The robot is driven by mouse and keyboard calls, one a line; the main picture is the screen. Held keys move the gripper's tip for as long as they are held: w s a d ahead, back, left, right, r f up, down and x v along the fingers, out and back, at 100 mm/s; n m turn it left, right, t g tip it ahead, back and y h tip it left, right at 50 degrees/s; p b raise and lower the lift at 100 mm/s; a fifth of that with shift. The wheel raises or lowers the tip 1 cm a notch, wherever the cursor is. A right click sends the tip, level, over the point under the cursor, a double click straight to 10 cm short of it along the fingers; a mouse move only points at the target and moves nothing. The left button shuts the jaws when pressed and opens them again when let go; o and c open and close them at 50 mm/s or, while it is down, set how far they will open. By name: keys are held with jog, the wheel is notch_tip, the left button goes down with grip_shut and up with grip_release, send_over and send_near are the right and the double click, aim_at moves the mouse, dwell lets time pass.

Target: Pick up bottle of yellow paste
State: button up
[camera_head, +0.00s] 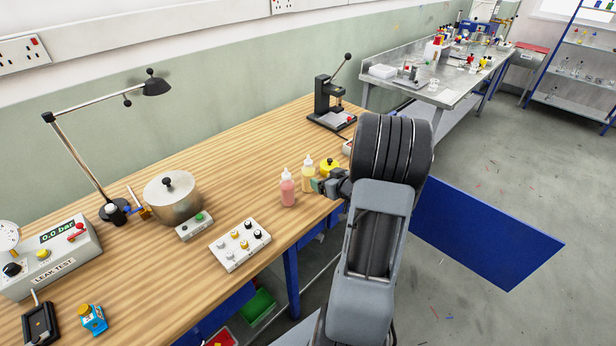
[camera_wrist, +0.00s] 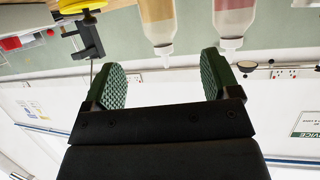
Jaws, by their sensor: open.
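The bottle of yellow paste (camera_head: 308,177) stands upright near the table's front edge, with a pale tapered nozzle. My gripper (camera_head: 319,186) is open and empty, close to its right side. In the wrist view, which is upside down, the yellow bottle (camera_wrist: 158,14) shows in the gap between the two green ridged fingers of my gripper (camera_wrist: 163,72), toward their tips. I cannot tell whether the fingers touch it. A bottle of pink paste (camera_head: 288,190) stands just left of the yellow one. In the wrist view the pink bottle (camera_wrist: 233,18) is near the right fingertip.
A yellow round object (camera_head: 330,166) sits behind my gripper. A black press (camera_head: 328,108) stands farther back. A control box with knobs (camera_head: 240,245), a metal pot (camera_head: 172,200) and a lamp (camera_head: 75,150) are to the left. The wooden table (camera_head: 235,150) is clear behind the bottles.

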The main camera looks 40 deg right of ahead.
aim_at(312, 173)
jog(key=p+x, duration=0.1)
jog(key=x, duration=1)
jog(key=shift+f+p, duration=0.1)
jog(key=shift+p, duration=0.3)
jog(key=c, duration=1.1)
jog(key=shift+d, duration=0.1)
